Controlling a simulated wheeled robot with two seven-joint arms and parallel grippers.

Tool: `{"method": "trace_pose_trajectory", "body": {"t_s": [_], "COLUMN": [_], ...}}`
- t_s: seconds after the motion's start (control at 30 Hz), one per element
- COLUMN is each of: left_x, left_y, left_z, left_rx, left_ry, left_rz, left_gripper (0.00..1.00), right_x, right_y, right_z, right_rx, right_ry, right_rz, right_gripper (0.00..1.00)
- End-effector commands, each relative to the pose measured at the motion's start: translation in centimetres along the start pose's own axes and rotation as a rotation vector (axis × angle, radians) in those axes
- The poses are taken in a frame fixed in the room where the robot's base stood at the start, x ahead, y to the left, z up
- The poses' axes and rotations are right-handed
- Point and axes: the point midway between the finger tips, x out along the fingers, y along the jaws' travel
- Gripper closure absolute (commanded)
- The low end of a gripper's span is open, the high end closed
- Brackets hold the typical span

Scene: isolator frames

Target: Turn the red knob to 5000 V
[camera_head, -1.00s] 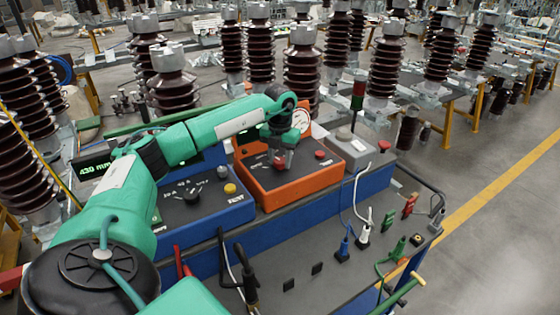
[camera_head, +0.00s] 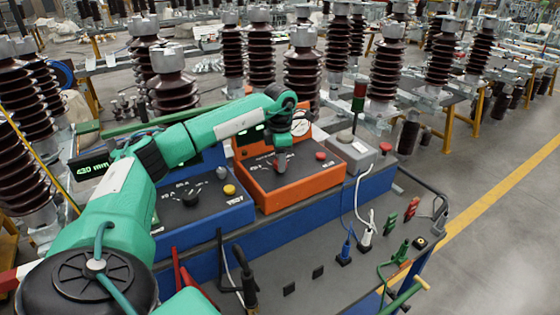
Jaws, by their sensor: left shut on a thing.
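The orange control box (camera_head: 292,191) stands on the blue bench, with a dark sloped panel on top. My left gripper (camera_head: 281,163) points down onto the panel from above and is shut on the red knob, which the fingers mostly hide. The pointer and scale marks are too small to read a voltage. A round white dial gauge (camera_head: 300,126) is at the back of the box, partly behind my arm; its needle cannot be read. My right gripper is not in view.
A red button (camera_head: 321,156) sits right of the knob on the same panel. A blue box (camera_head: 205,211) with a black knob and yellow button stands left. A grey box (camera_head: 350,150) with a signal lamp (camera_head: 358,97) stands right. Cables and plugs occupy the front deck.

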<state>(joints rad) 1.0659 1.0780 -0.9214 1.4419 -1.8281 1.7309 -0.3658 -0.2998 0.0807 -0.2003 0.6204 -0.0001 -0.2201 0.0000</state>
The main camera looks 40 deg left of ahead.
Motion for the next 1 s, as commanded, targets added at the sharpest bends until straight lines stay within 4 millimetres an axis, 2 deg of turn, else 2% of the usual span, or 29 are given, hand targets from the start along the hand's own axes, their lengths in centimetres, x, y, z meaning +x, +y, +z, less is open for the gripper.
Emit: {"method": "trace_pose_trajectory", "body": {"t_s": [0.2, 0.5, 1.0], "left_x": [-0.08, -0.10, -0.11], "left_y": [0.06, 0.06, 0.05], "left_z": [0.05, 0.05, 0.06], "left_rx": [0.177, 0.345, 0.414], "left_ry": [-0.003, -0.003, -0.003], "left_rz": [0.003, 0.003, 0.002], "left_gripper": [0.86, 0.86, 0.86], "right_x": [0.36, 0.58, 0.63], "right_y": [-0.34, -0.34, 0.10], "right_z": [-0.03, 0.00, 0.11], "right_rx": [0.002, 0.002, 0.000], "right_ry": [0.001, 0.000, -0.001], "right_rz": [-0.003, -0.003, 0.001], "right_gripper": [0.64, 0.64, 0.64]}}
